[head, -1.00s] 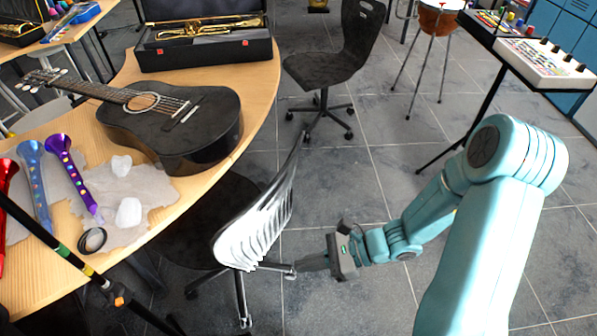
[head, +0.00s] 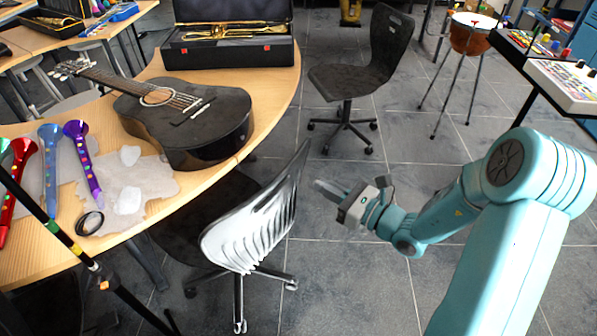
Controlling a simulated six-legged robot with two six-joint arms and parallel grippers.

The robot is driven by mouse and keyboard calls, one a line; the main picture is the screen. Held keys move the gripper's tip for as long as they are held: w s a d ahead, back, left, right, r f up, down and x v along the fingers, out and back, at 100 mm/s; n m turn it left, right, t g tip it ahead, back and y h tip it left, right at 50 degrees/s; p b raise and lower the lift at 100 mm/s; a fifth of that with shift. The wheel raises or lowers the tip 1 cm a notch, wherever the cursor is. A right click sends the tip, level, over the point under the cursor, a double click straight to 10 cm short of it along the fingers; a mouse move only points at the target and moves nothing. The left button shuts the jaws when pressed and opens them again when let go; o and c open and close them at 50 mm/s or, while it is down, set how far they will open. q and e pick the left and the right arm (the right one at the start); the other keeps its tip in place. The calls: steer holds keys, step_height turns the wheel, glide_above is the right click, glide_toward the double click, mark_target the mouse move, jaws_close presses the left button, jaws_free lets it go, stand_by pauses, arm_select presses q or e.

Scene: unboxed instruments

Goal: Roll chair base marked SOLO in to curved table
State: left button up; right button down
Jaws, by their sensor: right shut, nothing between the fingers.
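The curved table (head: 270,95) is wooden and takes up the left side. A chair with a pale slatted back (head: 252,222) stands at its near right edge, its dark seat partly under the tabletop. Its metal castor base (head: 240,290) shows below the back. A dark chair (head: 365,75) stands farther off on its own castor base (head: 343,125), clear of the table. No SOLO mark is readable on either chair. My right gripper (head: 322,188) is shut and empty, just right of the pale chair back, apart from it. My left gripper is not in view.
A black guitar (head: 190,125), an open trumpet case (head: 230,50) and plastic horns (head: 50,165) lie on the table. A drum on legs (head: 470,38) stands at the back. Grey floor is free around my right arm.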

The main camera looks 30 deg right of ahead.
mark_target(287, 166)
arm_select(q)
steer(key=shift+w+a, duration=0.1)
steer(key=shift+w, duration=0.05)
arm_select(e)
steer(key=x, duration=0.8)
steer(key=shift+w, duration=0.1)
